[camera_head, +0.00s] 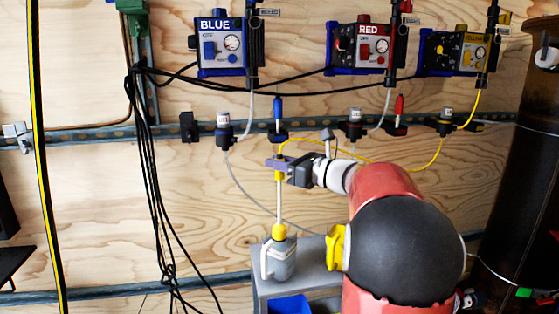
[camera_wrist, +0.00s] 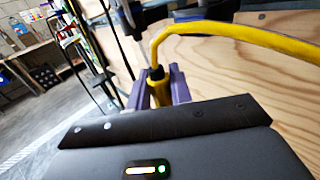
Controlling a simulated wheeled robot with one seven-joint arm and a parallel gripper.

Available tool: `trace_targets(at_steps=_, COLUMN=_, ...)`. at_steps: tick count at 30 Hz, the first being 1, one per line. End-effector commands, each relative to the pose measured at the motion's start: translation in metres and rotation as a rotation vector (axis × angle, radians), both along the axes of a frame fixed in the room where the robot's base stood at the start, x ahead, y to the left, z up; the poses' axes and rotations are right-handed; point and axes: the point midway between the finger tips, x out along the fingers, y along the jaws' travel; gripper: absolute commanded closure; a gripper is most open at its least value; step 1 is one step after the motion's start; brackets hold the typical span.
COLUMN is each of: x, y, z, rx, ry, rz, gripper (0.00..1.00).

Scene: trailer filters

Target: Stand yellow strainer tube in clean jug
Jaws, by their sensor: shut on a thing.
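My gripper (camera_head: 278,163) has purple fingers shut on the upper end of the yellow strainer tube (camera_head: 279,203). The tube hangs about upright, with a pale shaft and a yellow hose from its top. In the wrist view, the purple fingers (camera_wrist: 160,92) flank the tube's yellow top (camera_wrist: 160,93). A grey jug (camera_head: 283,262) with a whitish handle stands directly below. A yellow piece (camera_head: 279,231) sits at the jug's mouth, in line with the shaft. I cannot tell whether it is the tube's foot or part of the jug, nor whether the tube is inside.
The jug stands on a grey cabinet (camera_head: 262,291) with a blue bin (camera_head: 289,305) below. BLUE (camera_head: 221,45), RED (camera_head: 361,45) and yellow (camera_head: 453,50) units hang on the plywood wall. A blue-topped part (camera_head: 277,110) is on the rail behind my gripper. Black cables (camera_head: 152,170) hang at left.

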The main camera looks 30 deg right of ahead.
Motion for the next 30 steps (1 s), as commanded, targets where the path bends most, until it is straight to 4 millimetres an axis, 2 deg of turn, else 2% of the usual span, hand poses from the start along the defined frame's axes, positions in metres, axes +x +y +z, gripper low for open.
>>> trace_targets(at_steps=3, x=0.0, y=0.0, z=-0.013, rx=0.0, ry=0.0, rz=0.0, gripper=1.0)
trace_targets(at_steps=30, x=0.0, y=0.0, z=-0.084, rx=0.0, ry=-0.001, rz=0.0, gripper=1.0)
